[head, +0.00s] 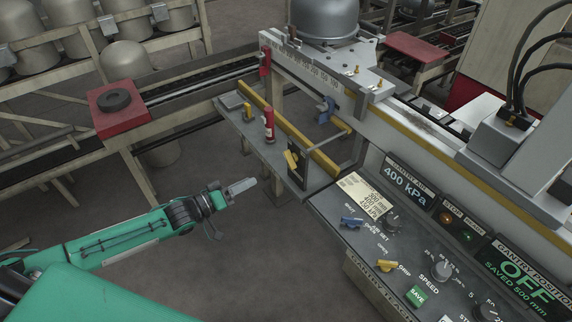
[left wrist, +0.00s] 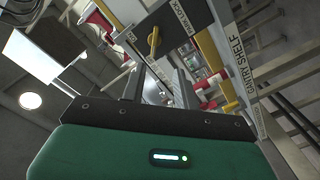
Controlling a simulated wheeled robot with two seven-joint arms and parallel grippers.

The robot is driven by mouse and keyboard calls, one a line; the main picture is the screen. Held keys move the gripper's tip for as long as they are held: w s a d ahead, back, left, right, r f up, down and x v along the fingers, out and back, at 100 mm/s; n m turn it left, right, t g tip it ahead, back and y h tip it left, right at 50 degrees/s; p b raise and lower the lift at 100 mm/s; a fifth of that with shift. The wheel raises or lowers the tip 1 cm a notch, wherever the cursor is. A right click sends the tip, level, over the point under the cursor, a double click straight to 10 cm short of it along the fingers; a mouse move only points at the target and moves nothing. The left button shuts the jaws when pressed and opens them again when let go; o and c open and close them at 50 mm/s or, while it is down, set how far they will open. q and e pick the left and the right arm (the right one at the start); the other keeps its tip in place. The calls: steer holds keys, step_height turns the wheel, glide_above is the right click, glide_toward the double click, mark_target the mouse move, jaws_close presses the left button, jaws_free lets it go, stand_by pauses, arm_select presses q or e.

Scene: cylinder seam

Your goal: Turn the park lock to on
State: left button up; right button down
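The park lock is a yellow lever (head: 290,159) on a dark upright plate (head: 298,172) at the front end of the grey shelf. In the left wrist view the yellow lever (left wrist: 153,40) shows near the top, beside a label that seems to read "PARK LOCK" (left wrist: 182,22). My right gripper is not in view.
The floor around my left gripper is clear.

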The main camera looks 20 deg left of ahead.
mark_target(287, 161)
arm_select(q)
steer(key=p+x, duration=0.1)
steer(key=x, duration=0.3)
steer(key=p+x, duration=0.1)
steer(key=x, duration=0.3)
steer(key=r+p+x, duration=0.1)
steer(key=x, duration=0.3)
steer(key=shift+w+d+r+p, duration=0.1)
steer(key=shift+w+d+p, duration=0.05)
steer(key=shift+d+p, duration=0.25)
steer(key=shift+w+d, duration=0.3)
steer(key=shift+w, duration=0.1)
jaws_close()
